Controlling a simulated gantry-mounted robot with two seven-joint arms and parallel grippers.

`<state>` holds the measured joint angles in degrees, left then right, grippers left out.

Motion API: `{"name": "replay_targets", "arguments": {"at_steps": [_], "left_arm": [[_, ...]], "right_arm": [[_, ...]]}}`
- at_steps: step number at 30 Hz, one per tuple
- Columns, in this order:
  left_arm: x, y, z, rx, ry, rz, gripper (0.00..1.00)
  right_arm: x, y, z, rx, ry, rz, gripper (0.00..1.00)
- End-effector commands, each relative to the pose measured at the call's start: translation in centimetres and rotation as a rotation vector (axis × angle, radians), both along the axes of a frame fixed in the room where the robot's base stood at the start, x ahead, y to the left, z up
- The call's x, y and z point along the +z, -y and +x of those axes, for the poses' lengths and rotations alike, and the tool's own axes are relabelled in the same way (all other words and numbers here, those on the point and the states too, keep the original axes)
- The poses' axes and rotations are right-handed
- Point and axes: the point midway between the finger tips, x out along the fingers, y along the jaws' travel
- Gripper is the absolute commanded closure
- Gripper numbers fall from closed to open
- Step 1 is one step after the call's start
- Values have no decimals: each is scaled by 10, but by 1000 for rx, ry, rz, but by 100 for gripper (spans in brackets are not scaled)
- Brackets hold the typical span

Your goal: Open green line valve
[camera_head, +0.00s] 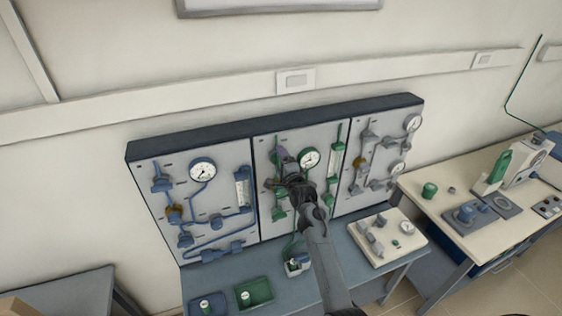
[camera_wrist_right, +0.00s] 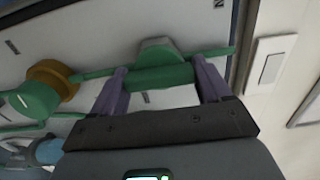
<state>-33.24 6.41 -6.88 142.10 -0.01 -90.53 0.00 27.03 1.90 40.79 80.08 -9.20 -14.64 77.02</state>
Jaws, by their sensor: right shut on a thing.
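The green line runs on the middle section of the wall panel (camera_head: 262,152), with green pipes, a gauge (camera_head: 309,159) and a green flow tube (camera_head: 336,163). My right gripper (camera_head: 284,158) reaches up to the upper left of this section and hides part of the line. In the right wrist view, its two purple fingers (camera_wrist_right: 163,84) are shut on a green valve part (camera_wrist_right: 160,76), one at each end. The part sits on a thin green pipe against the panel. I cannot tell the valve's turn position. My left gripper is not in view.
Blue-line fittings (camera_head: 162,184) are left of the green section, grey fittings (camera_head: 362,162) right of it. Below, a bench holds a green tray (camera_head: 266,300), a blue tray (camera_head: 196,308) and a pale fitting board (camera_head: 410,256). A side table (camera_head: 425,207) stands right.

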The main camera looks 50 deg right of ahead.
Motion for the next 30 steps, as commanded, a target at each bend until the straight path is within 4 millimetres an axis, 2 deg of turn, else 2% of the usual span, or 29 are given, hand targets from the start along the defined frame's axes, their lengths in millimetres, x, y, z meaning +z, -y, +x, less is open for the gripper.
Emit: {"name": "replay_targets", "arguments": {"at_steps": [8,9,12,23,30], "left_arm": [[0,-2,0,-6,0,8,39],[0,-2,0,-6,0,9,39],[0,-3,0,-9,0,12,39],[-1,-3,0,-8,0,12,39],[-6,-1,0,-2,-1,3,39]], "right_arm": [[0,0,0,-1,1,4,53],[0,0,0,-1,1,4,17],[0,0,0,-1,1,3,2],[-1,-1,-2,-1,0,1,2],[-3,-12,-21,-1,0,2,2]]}}
